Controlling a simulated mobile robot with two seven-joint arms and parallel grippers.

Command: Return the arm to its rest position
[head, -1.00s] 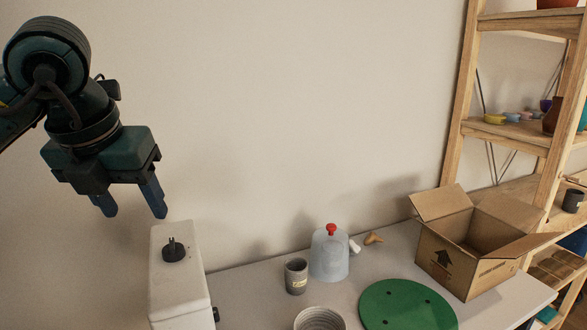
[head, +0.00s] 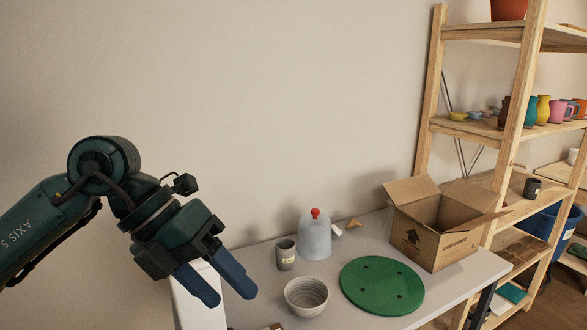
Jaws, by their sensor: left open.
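My left gripper (head: 230,285) is at the lower left of the head view, its arm coming in from the left. Its two blue fingers are apart with nothing between them, and they point down and to the right. The gripper hangs in front of a white upright block (head: 193,311) and hides much of it. My right gripper is not in view.
A grey table (head: 440,291) holds a grey cup (head: 286,257), a clear dome with a red knob (head: 314,240), a ribbed bowl (head: 306,297), a green disc (head: 383,287) and an open cardboard box (head: 436,234). A wooden shelf (head: 522,93) stands at right.

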